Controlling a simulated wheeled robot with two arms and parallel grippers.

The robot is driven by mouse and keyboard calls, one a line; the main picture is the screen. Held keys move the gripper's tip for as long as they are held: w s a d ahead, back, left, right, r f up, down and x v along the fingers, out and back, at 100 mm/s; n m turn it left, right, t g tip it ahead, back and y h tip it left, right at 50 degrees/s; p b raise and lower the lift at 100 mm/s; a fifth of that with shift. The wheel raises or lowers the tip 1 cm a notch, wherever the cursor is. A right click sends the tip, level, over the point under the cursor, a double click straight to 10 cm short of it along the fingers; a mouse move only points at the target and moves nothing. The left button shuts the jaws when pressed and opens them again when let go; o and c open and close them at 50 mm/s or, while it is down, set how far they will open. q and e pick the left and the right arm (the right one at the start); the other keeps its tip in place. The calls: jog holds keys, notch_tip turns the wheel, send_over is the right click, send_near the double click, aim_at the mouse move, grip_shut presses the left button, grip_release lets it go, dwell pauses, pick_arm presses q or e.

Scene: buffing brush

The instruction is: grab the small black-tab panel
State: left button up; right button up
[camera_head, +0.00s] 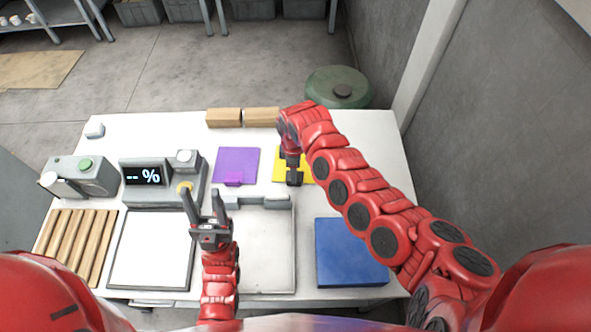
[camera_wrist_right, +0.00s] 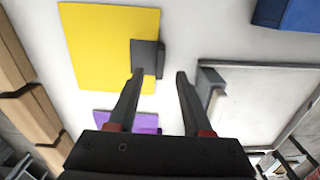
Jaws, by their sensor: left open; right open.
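The yellow panel (camera_head: 279,166) with a dark tab lies flat on the white table, partly hidden behind my right gripper (camera_head: 293,176) in the head view. In the right wrist view the yellow panel (camera_wrist_right: 100,38) shows with its dark tab (camera_wrist_right: 150,56) at one edge. My right gripper (camera_wrist_right: 160,76) is open, its two fingers pointing toward the tab. One finger appears close to the tab; whether they touch I cannot tell. My left gripper (camera_head: 201,191) is open and empty, over the area between the display device and the framed trays.
A purple panel (camera_head: 238,163) lies left of the yellow one. A blue block (camera_head: 350,250) is at the right. Two framed trays (camera_head: 151,248) (camera_head: 268,252), a display device (camera_head: 160,190), wooden slats (camera_head: 75,240) and wooden blocks (camera_head: 243,117) occupy the table.

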notch_tip(320, 180, down, 5)
jog(key=b, duration=0.5)
jog(key=shift+f, duration=0.15)
grip_shut()
